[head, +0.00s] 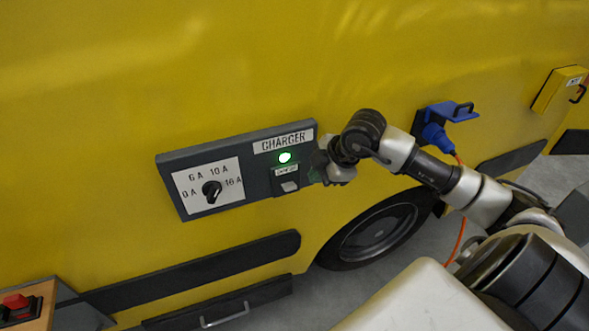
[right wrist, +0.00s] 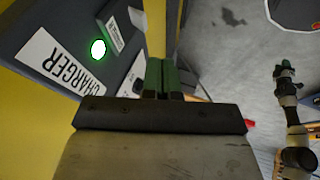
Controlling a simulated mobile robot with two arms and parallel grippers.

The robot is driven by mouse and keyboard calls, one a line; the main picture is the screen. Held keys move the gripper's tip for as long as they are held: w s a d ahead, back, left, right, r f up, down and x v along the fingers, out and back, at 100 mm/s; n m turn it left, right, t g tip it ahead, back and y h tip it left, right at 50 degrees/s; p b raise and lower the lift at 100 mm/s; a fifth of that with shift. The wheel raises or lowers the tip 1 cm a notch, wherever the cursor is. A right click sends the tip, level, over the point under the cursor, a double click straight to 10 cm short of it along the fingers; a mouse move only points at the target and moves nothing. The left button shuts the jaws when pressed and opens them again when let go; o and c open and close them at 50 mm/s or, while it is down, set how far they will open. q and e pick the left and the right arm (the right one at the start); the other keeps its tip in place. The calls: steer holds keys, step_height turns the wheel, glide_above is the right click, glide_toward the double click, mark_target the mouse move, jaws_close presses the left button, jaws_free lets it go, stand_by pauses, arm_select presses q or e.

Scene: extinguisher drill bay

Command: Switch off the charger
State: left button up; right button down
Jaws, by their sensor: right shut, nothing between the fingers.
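The charger (head: 236,169) is a dark grey panel on the yellow vehicle side. Its round lamp (head: 284,157) glows green, and it also shows in the right wrist view (right wrist: 98,48). Below the lamp, under a small label, is a pale rocker switch (head: 289,186). A black rotary knob (head: 212,190) sits on a white amp scale at the left. My right gripper (head: 318,175) is shut and empty beside the switch, at the panel's right end; I cannot tell whether it touches. Its green fingers (right wrist: 161,76) are together. My left gripper (right wrist: 285,70) appears small, away from the panel.
A blue plug and socket (head: 437,130) with an orange cable is on the vehicle to the right. A wheel (head: 376,232) is below the panel. A red button box (head: 18,306) is at the lower left. A small yellow box (head: 558,90) is at the far right.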

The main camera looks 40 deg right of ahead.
arm_select(q)
steer(key=shift+r, duration=0.2)
arm_select(e)
steer(key=shift+s+r, duration=0.15)
steer(key=p, duration=0.3)
glide_toward(287, 195)
step_height(287, 195, down, 2)
steer(key=s+a, duration=0.1)
steer(key=a, duration=0.1)
steer(key=w+f, duration=0.1)
steer(key=w+f+p, duration=0.1)
steer(key=shift+w+f, duration=0.15)
steer(key=shift+w, duration=0.1)
steer(key=shift+w+d+f+p, duration=0.2)
steer(key=shift+w+f+p, duration=0.2)
steer(key=shift+w, duration=0.2)
arm_select(q)
step_height(287, 195, up, 4)
steer(key=shift+a+r, duration=0.1)
steer(key=shift+r, duration=0.15)
steer(key=shift+s, duration=0.1)
